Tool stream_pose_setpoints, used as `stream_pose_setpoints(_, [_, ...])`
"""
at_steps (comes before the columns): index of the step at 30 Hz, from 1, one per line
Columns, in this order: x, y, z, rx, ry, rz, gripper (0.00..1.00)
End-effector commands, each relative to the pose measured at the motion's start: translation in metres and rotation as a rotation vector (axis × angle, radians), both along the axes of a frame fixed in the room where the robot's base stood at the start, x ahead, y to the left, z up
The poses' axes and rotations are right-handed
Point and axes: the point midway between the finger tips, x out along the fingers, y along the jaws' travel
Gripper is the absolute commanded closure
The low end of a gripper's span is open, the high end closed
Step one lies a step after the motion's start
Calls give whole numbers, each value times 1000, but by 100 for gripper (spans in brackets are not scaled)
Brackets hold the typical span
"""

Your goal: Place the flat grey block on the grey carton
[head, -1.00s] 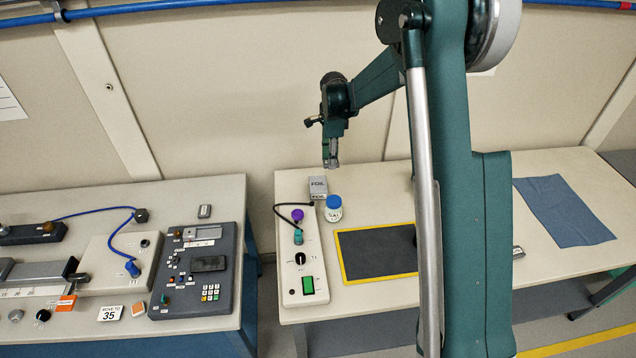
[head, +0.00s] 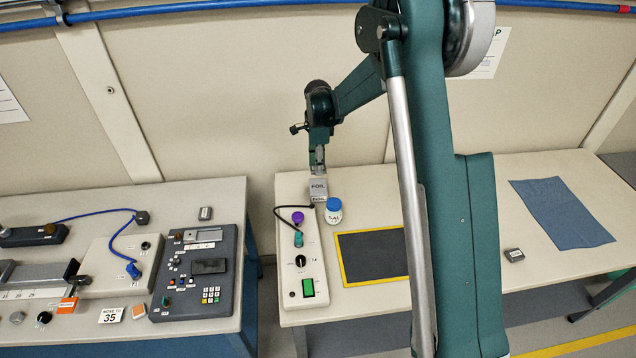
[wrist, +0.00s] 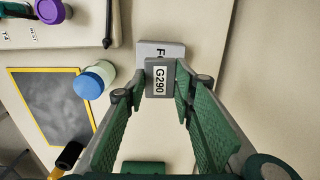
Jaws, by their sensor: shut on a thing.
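The flat grey block (wrist: 159,79), with a white label reading G290, is between the fingertips of my gripper (wrist: 152,87) in the wrist view. My gripper is shut on it. The grey carton (wrist: 148,47) shows just behind the block, partly covered by it. In the head view, the carton (head: 321,189), marked FOIL, stands at the back left of the right table. My gripper (head: 318,166) points down right above it there. The block is too small to make out clearly in the head view. I cannot tell whether it touches the carton.
A blue-lidded jar (head: 334,210) stands close to the carton's right. A white control box (head: 302,270) with a purple knob (head: 298,217) and cable lies in front. A dark yellow-edged mat (head: 370,258), another small grey block (head: 514,255) and a blue cloth (head: 562,210) lie further right.

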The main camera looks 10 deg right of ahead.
Motion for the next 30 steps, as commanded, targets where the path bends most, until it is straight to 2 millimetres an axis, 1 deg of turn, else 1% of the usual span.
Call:
stream_pose_setpoints(3, [0, 0, -19, 0, 0, 0, 87])
stream_pose_setpoints(9, [0, 0, -40, 0, 0, 0, 87])
stream_pose_setpoints(12, [0, 0, -43, 0, 0, 0, 87])
stream_pose_setpoints(23, [0, 0, -46, 0, 0, 0, 87])
stream_pose_setpoints(26, [0, 0, -53, 0, 0, 0, 87])
stream_pose_setpoints(30, [0, 0, -69, 0, 0, 0, 87])
